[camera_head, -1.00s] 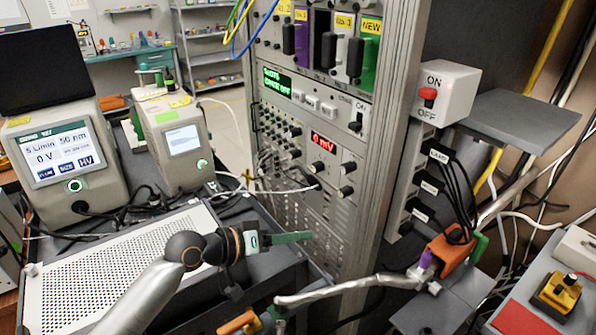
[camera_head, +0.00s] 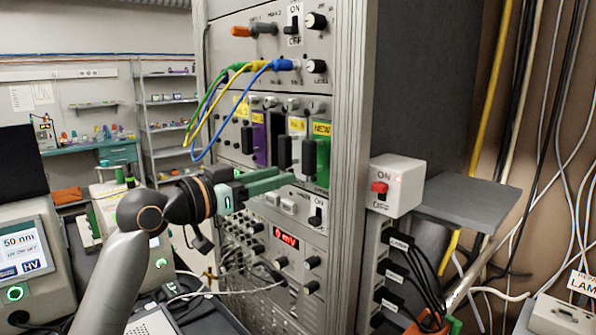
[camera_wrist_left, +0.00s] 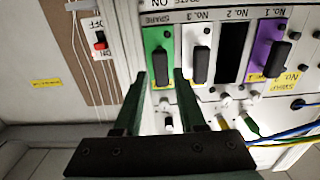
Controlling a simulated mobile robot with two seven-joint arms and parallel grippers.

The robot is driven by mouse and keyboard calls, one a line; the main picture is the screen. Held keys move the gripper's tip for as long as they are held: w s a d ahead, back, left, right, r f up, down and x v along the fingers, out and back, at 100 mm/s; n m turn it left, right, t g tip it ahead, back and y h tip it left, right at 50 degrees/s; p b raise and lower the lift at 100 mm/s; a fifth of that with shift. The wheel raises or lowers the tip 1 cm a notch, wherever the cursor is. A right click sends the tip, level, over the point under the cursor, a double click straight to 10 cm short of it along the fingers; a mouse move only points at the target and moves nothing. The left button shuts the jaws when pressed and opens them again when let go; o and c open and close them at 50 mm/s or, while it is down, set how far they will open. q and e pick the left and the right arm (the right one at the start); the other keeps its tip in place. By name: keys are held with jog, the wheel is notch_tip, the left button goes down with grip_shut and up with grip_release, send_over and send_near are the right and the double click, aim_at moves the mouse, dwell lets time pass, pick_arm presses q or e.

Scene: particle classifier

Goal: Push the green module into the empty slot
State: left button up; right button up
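The green module (camera_head: 322,172) with a black handle (camera_head: 308,157) stands at the right end of the module row in the rack. It also shows in the left wrist view (camera_wrist_left: 158,40), where the row appears upside down. The dark empty slot (camera_wrist_left: 230,64) lies between the purple module (camera_wrist_left: 267,45) and the white module (camera_wrist_left: 200,35). My left gripper (camera_head: 281,180) is open and empty in front of the row. In the wrist view its fingertips lie on either side of the green module's handle; contact cannot be told. My right gripper is not in view.
Blue, yellow and green cables (camera_head: 232,85) arch in front of the rack at upper left. An ON/OFF switch box (camera_head: 396,186) and a grey shelf (camera_head: 468,200) stand right of the rack. Instruments (camera_head: 25,245) stand at lower left.

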aim_at(305, 169)
pick_arm(q)
jog(key=x, duration=0.8)
jog(key=shift+w+d, duration=0.15)
jog(key=shift+f, duration=0.1)
grip_shut()
dwell(1.0)
jog(key=shift+c, duration=1.2)
grip_release()
grip_shut()
jog(key=v, duration=1.5)
jog(key=shift+r, duration=0.35)
dwell(2.4)
